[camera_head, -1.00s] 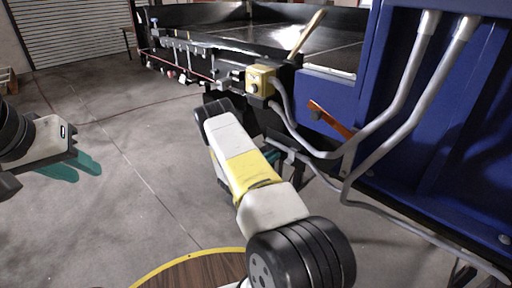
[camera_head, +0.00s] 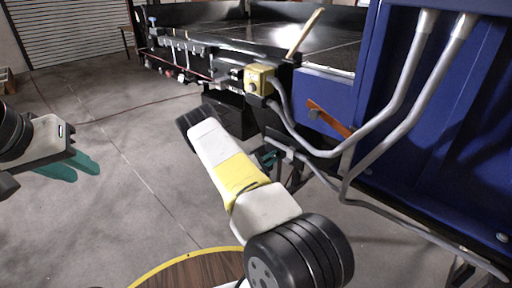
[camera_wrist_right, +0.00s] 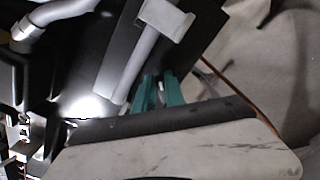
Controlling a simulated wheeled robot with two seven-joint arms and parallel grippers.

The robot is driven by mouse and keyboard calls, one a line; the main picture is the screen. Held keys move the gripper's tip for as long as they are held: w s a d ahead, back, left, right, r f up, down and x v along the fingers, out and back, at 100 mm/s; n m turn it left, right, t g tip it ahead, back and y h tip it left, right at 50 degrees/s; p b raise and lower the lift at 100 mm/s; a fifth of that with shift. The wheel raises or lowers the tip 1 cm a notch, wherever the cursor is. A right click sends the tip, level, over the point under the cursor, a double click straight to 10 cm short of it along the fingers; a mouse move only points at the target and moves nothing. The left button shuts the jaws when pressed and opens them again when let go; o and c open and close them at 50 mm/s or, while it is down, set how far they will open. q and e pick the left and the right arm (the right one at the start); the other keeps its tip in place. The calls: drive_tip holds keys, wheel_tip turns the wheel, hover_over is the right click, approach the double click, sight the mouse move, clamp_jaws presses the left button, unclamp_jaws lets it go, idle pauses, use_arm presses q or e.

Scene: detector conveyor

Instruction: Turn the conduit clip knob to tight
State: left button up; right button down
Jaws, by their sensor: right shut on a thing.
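My right arm reaches up from the bottom middle in the head view. The knob's setting cannot be read. My left gripper (camera_head: 86,172) hangs over the floor at the left, holding nothing visible; its finger gap is unclear.
A yellow box (camera_head: 259,80) sits where a conduit ends, on the conveyor frame. An orange lever (camera_head: 328,118) sticks out from the blue cabinet (camera_head: 450,130) at the right. A round wooden top (camera_head: 200,270) is at the bottom. The floor at the left is clear.

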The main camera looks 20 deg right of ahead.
drive_tip(key=m, duration=0.5)
drive_tip(key=f+m, duration=0.1)
drive_tip(key=m, duration=0.2)
drive_tip(key=shift+s+d+f+m, duration=0.1)
drive_tip(key=shift+s+m, duration=0.15)
drive_tip(key=shift+m, duration=0.05)
idle(0.5)
drive_tip(key=c, duration=1.4)
unclamp_jaws()
drive_tip(key=v, duration=0.8)
drive_tip(key=shift+d, duration=0.1)
